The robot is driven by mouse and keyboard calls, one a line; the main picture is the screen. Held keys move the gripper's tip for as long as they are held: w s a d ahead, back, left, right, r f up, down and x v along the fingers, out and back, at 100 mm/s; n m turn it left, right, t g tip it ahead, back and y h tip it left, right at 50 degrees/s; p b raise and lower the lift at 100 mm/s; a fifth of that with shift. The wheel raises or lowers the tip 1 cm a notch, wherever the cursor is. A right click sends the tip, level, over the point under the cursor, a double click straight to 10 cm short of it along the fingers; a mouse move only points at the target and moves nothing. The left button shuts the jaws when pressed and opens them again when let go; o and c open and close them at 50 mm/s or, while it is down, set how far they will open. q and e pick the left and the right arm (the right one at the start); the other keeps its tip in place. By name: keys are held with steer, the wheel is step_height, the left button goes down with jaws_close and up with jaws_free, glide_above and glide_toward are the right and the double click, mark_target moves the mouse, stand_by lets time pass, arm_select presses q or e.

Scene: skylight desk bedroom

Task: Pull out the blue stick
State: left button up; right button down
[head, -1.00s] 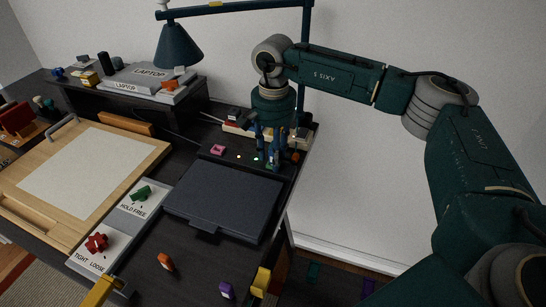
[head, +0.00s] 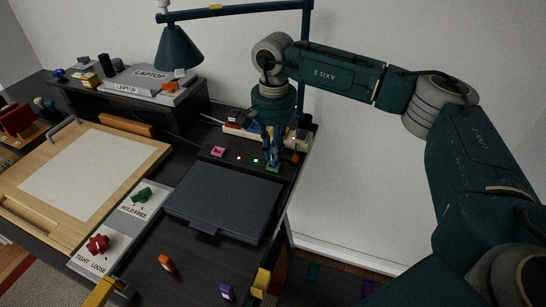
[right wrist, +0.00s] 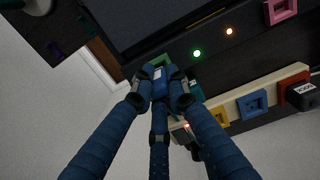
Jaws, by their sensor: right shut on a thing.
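My right gripper (head: 271,148) reaches down at the back right of the desk, with its blue fingers drawn together. In the right wrist view the fingertips (right wrist: 160,95) are shut on the blue stick (right wrist: 158,84), which shows as a small blue piece between them. The stick's far end is at a green socket (right wrist: 160,61), which also shows below the fingers in the head view (head: 273,168). I cannot tell whether the stick is still seated in it. Most of the stick is hidden by the fingers. My left gripper is not in view.
A closed dark laptop-like panel (head: 222,200) lies just in front of the gripper. A pink socket (head: 218,152) and small lit lamps sit to its left. A pale strip with coloured sockets (right wrist: 268,99) is close by. A lamp (head: 178,46) overhangs the desk.

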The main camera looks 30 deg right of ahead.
steer(key=shift+r+p, duration=1.4)
steer(key=shift+r, duration=1.05)
